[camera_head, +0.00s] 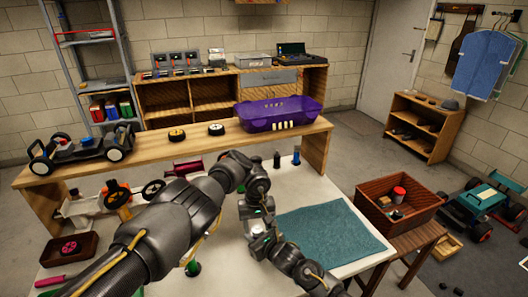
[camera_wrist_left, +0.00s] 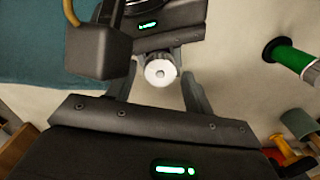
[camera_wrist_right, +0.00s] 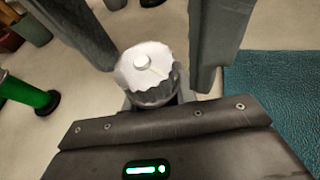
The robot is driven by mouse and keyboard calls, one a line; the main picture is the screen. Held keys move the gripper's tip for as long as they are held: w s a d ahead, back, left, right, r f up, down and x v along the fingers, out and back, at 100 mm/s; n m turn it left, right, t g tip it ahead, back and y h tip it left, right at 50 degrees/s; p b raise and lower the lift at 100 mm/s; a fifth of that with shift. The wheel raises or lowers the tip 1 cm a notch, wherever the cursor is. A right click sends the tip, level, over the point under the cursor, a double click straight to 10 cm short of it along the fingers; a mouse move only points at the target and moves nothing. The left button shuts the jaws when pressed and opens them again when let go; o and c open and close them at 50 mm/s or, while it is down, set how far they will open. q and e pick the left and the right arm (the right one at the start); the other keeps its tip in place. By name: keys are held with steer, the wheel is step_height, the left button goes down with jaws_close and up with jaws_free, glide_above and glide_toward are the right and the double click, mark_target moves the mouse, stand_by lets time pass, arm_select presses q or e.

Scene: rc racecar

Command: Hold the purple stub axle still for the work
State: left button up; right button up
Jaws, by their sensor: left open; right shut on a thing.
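My two grippers are close together over the table, left of the blue-green mat. A round piece with a white top (camera_wrist_right: 148,64) and a grey side is held in my right gripper (camera_wrist_right: 155,95). Its white end also shows between the fingers of my left gripper (camera_wrist_left: 159,84), which is open; I cannot tell whether they touch it. The piece does not look purple in these views, and no purple stub axle can be made out. My arms hide much of the area in the head view.
A green cylinder (camera_wrist_right: 30,96) stands on the table (camera_head: 225,283) nearby. The blue-green mat (camera_head: 322,238) lies clear to the right. A purple car body (camera_head: 277,112) and a black chassis (camera_head: 80,149) sit on the raised shelf behind. A brown box (camera_head: 402,228) stands at right.

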mark_target(256, 228)
arm_select(q)
steer(key=n, duration=0.6)
steer(key=shift+n, duration=0.3)
step_height(256, 228, up, 12)
steer(key=w+d+r+n+t+h, duration=0.3)
steer(key=w+d+n+h, duration=0.3)
steer(key=w+d+n, duration=0.15)
steer(key=w+a+r+n+t+h, duration=0.3)
steer(key=w+r+h, duration=0.3)
steer(key=w+r, duration=0.3)
steer(key=shift+w+a+r+t, duration=0.2)
steer(key=shift+w+r+t, duration=0.1)
steer(key=shift+r+t, duration=0.5)
steer(key=shift+r, duration=0.1)
